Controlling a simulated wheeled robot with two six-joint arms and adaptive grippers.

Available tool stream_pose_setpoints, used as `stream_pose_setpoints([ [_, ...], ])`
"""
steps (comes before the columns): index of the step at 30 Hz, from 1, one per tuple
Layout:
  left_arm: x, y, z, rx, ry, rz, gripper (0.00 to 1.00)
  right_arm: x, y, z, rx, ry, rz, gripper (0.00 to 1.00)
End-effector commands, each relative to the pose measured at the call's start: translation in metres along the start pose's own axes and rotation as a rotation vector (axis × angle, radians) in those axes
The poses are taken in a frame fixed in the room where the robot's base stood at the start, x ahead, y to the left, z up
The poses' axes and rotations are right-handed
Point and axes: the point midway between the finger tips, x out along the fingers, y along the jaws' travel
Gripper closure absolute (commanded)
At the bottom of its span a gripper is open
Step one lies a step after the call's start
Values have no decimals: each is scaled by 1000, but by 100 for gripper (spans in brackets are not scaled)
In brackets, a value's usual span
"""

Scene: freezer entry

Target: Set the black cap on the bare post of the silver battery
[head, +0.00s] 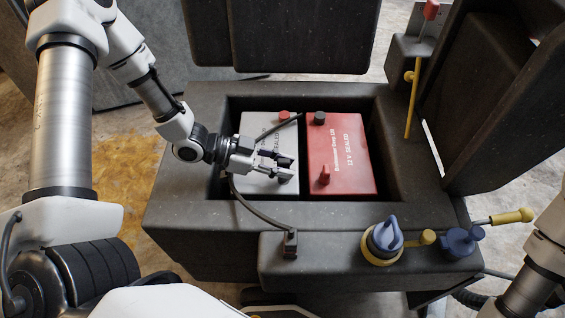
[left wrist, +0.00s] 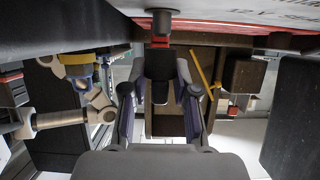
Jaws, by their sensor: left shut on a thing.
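The silver battery (head: 258,178) sits in the left half of a dark tray, with a red cap (head: 284,116) at its far end. My left gripper (head: 287,164) is over its near right part, jaws shut. In the left wrist view, the gripper (left wrist: 162,75) has a black cap (left wrist: 160,64) between its fingers, with a red patch beyond it. A dark post-like piece (left wrist: 161,22) with a red band lies in line with the cap; I cannot tell whether they touch. The silver battery's near post is largely hidden by the fingers. My right gripper is out of view.
A red battery (head: 352,150) stands right beside the silver one, with a black cap (head: 319,118) and a red cap (head: 324,175). A cable runs past my gripper to a clamp (head: 290,243) on the front ledge. Blue-yellow knobs (head: 384,238) stand right of it.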

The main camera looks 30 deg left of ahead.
Motion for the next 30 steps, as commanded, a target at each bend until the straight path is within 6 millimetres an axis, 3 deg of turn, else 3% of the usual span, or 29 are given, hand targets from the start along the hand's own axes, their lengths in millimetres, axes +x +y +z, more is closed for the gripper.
stream_pose_setpoints([
  [30, 0, 0, 1, 0, -1, 0, 95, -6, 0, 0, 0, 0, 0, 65],
])
